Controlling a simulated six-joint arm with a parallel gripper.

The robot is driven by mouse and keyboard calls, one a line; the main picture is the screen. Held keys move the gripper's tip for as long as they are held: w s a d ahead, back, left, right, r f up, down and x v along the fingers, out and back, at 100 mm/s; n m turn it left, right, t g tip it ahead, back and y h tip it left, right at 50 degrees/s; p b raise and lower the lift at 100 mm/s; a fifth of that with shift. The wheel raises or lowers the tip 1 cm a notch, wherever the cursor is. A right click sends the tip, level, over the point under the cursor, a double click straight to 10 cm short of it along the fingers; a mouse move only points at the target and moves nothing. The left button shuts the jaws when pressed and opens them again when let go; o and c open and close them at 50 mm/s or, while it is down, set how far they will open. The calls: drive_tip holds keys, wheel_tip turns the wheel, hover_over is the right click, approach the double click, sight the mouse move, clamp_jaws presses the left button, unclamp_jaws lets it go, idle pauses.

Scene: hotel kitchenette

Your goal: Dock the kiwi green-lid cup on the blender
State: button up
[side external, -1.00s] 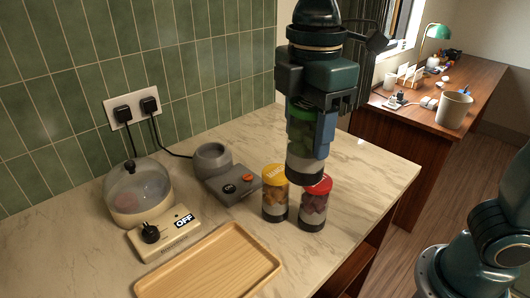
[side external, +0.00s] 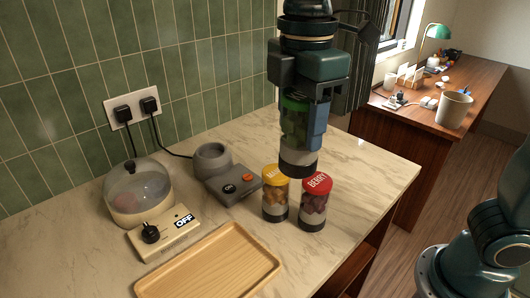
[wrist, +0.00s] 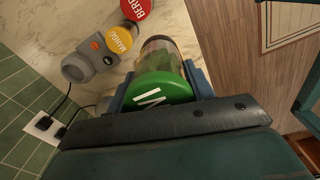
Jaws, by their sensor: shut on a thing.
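The kiwi cup (side external: 296,128) has a green lid and a dark bottom band. My gripper (side external: 300,122) is shut on it and holds it upright in the air, above and behind the berry and mango cups. In the wrist view its green lid (wrist: 163,91) sits between my fingers. The grey blender (side external: 227,178) stands on the counter to the left, its round docking ring (side external: 211,158) empty and open at the top. The blender also shows in the wrist view (wrist: 90,62) at the upper left.
A yellow-lid mango cup (side external: 275,194) and a red-lid berry cup (side external: 314,204) stand close together right of the blender. A domed cooker (side external: 139,192) and a wooden tray (side external: 209,264) are at left and front. Cords run to a wall socket (side external: 132,109).

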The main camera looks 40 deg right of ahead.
drive_tip(key=w+a+f, duration=0.1)
drive_tip(key=w, duration=1.6)
drive_tip(key=w+d+f, duration=0.2)
drive_tip(key=w+f, duration=0.1)
drive_tip(key=w, duration=0.3)
drive_tip(key=w+d+f, duration=0.2)
drive_tip(key=w+f, duration=0.2)
drive_tip(key=w, duration=0.3)
drive_tip(key=shift+w, duration=0.25)
drive_tip(key=shift+f, duration=0.2)
drive_tip(key=shift+f, duration=2.75)
drive_tip(key=shift+f, duration=0.6)
drive_tip(key=o, duration=0.9)
drive_tip(key=shift+f, duration=0.1)
